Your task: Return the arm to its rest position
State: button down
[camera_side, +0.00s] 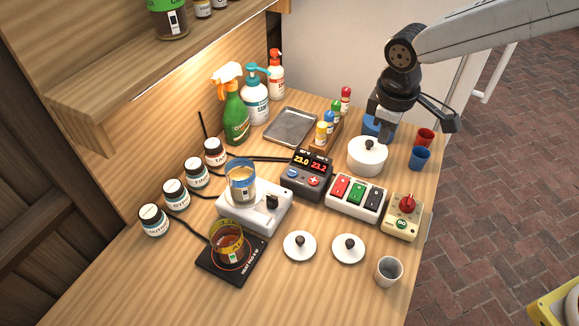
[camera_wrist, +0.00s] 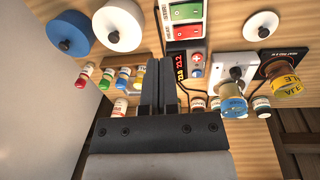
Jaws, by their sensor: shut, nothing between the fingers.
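My gripper (camera_side: 381,124) hangs at the upper right in the side view, above and just behind the white lidded pot (camera_side: 367,157). In the wrist view my gripper (camera_wrist: 159,84) shows its two dark fingers close together, shut with nothing between them. The white pot also shows at the upper left of the wrist view (camera_wrist: 117,27), apart from the fingers. A blue pot (camera_side: 372,127) stands behind the white one, partly hidden by my gripper in the side view.
A grey controller (camera_side: 307,176), a switch box (camera_side: 355,198) and a red-knob box (camera_side: 403,216) stand mid-table. Beakers sit on the white stirrer (camera_side: 261,219) and the black scale-like plate (camera_side: 213,268). Two lids (camera_side: 300,245), cups (camera_side: 389,270), bottles (camera_side: 236,116) and small jars (camera_side: 153,220) surround them.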

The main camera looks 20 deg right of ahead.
jog(key=s+d+f+m+t, duration=0.1)
jog(key=s+d+f+m, duration=0.3)
jog(key=s+d+m, duration=0.4)
jog(key=s+d, duration=0.5)
jog(key=d, duration=0.2)
jog(key=shift+s+d+y, duration=0.35)
jog(key=shift+y, duration=0.05)
